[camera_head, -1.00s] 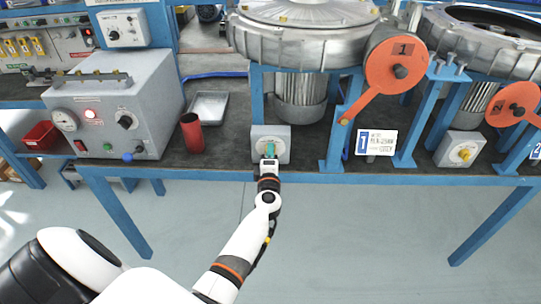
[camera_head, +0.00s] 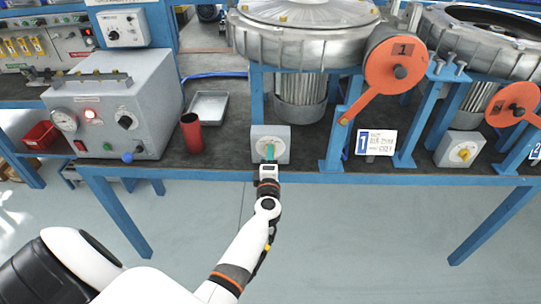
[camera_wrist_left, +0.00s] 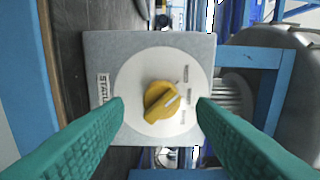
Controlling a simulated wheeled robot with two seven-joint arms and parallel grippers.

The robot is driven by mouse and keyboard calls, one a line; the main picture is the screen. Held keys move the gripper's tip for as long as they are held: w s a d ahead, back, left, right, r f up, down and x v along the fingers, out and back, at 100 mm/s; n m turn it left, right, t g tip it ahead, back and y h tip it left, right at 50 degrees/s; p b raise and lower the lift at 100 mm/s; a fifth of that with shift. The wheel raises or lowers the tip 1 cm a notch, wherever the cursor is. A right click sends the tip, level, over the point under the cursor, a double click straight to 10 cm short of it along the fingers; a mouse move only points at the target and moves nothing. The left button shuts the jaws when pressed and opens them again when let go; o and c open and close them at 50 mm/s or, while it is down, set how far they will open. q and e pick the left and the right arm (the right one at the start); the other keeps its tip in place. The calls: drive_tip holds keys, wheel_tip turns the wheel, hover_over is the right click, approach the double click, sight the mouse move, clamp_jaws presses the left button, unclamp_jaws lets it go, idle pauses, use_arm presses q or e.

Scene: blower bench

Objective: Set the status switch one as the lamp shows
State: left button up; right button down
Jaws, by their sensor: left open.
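Status switch one is a grey box (camera_head: 284,136) on the bench's front edge, below the left blower. In the left wrist view its yellow knob (camera_wrist_left: 161,101) sits on a round white dial (camera_wrist_left: 128,85). My left gripper (camera_head: 269,152) is in front of the box. Its teal fingers (camera_wrist_left: 159,108) are open, one on each side of the knob and apart from it. A red lamp (camera_head: 90,113) glows on the grey cabinet (camera_head: 150,90) at left. My right gripper is out of view.
A red cup (camera_head: 191,134) and a metal tray (camera_head: 209,107) stand left of the switch. A number 1 sign (camera_head: 376,142) and a second switch box (camera_head: 459,149) are to the right. The floor before the bench is clear.

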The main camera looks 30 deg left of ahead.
use_arm(q)
drive_tip(key=v, duration=1)
drive_tip(key=shift+s, duration=0.15)
